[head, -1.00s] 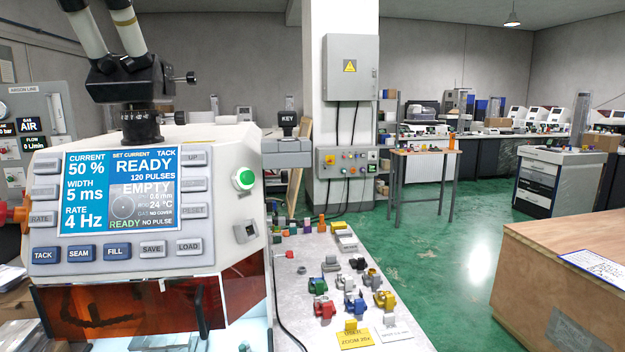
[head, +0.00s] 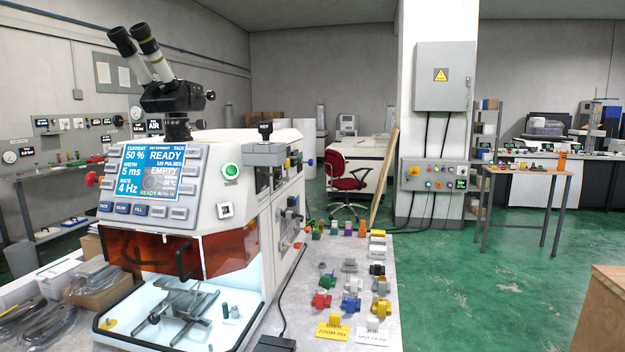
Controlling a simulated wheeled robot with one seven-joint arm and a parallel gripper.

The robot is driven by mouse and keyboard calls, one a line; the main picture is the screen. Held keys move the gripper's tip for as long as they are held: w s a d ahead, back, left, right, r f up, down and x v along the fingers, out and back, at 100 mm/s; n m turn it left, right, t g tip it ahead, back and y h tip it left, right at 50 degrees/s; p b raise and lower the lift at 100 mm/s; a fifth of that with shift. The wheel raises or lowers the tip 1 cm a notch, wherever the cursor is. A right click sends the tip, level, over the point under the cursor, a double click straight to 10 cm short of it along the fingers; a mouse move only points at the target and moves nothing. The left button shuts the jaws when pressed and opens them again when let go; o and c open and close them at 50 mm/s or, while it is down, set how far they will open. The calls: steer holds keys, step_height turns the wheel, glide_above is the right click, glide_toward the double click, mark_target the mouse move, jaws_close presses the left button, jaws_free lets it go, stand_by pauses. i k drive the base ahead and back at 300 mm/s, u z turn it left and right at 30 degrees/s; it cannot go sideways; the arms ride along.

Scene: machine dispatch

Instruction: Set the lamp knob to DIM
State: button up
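The laser welding machine (head: 258,225) stands on the bench at left centre in the head view. Its screen (head: 156,172) reads READY, 50 %, 5 ms and 4 Hz. A green round button (head: 231,171) and a small square switch (head: 225,210) are on its sloped front. Small controls (head: 292,215) show on its right side, too small to read. I cannot make out which part is the lamp knob, or any DIM label. My gripper is not in view.
The bench (head: 345,255) right of the machine holds several coloured fixtures and a yellow card (head: 332,332). A black cable runs along it. A red chair (head: 348,180) stands behind. Green floor (head: 480,285) is open to the right; a wooden crate (head: 605,310) stands at lower right.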

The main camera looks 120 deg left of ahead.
mark_target(277, 174)
steer(key=u, duration=0.05)
steer(key=i, duration=1.75)
steer(key=u, duration=4.45)
steer(key=i, duration=1.05)
